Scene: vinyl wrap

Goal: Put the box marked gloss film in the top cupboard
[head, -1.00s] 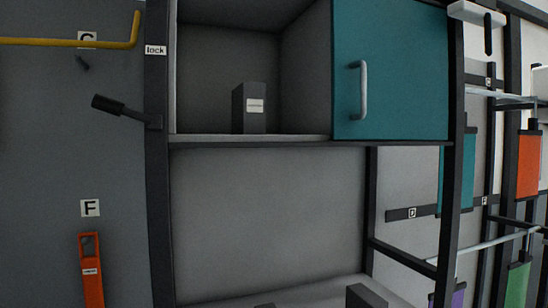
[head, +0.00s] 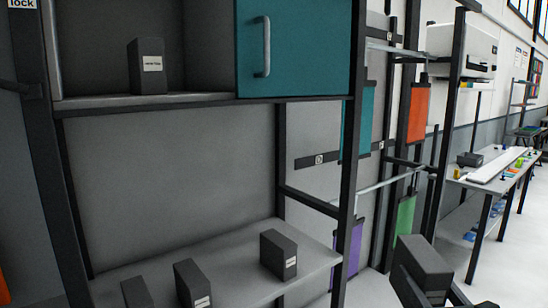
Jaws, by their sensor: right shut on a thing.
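My right gripper (head: 428,292) is at the lower right, shut on a dark grey box (head: 424,261). No readable label shows on this box, so I cannot tell whether it is the gloss film one. It is apart from the shelves, to their right. The top cupboard (head: 200,99) is at the upper left. Its left part is open and its right part is covered by a teal door (head: 290,50) with a grey handle. Another dark box (head: 147,68) with a small white label stands upright inside the open part. My left gripper is not in view.
Several dark labelled boxes, such as this one (head: 279,254), stand on the lower shelf (head: 235,270). Coloured film samples (head: 418,112) hang behind. A workbench (head: 490,168) stands at the right.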

